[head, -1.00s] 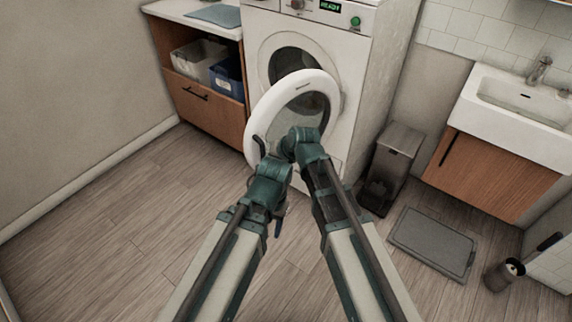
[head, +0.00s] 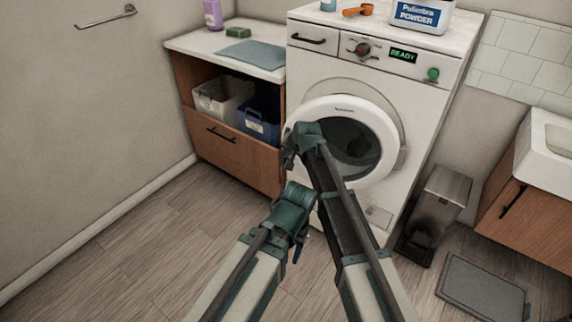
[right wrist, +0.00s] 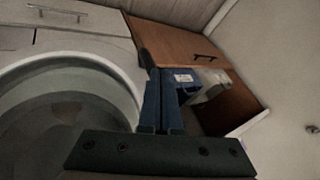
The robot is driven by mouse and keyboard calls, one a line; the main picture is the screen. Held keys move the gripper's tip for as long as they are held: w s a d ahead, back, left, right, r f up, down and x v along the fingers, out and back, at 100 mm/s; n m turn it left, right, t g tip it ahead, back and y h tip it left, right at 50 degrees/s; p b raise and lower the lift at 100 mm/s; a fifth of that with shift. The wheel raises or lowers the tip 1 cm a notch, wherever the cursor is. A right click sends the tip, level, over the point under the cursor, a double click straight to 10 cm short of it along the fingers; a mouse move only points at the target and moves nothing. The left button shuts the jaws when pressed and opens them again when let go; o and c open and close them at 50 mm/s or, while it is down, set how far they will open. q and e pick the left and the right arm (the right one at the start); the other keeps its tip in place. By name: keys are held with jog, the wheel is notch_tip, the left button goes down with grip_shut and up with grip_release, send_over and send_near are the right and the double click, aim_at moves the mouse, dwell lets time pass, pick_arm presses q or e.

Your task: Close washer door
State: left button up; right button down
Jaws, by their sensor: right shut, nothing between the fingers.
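The white washer (head: 400,125) stands ahead with its round white door (head: 388,135) in front of the drum opening. The door hinges on the right and stands slightly ajar, with the washer's ring showing behind its upper right rim. My right gripper (head: 289,157) is at the door's left edge, shut and empty. In the right wrist view its fingers (right wrist: 161,105) are together beside the door rim (right wrist: 125,82); whether they touch it I cannot tell. My left gripper (head: 299,248) is low in front of the washer, mostly hidden by its own arm.
A wooden cabinet (head: 236,160) with bins stands left of the washer. A metal pedal bin (head: 437,208), a grey mat (head: 483,290) and a sink unit (head: 530,215) are on the right. The floor at left (head: 150,240) is clear.

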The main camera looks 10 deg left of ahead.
pick_arm(q)
jog(key=shift+w+a, duration=0.2)
jog(key=shift+w, duration=0.1)
pick_arm(e)
jog(key=w+d+m+h, duration=0.1)
jog(key=w+m, duration=0.2)
jog(key=w, duration=1.4)
jog(key=shift+d+r+t+h, duration=0.15)
jog(key=shift+d+t+h, duration=0.1)
jog(key=shift+t+h, duration=0.15)
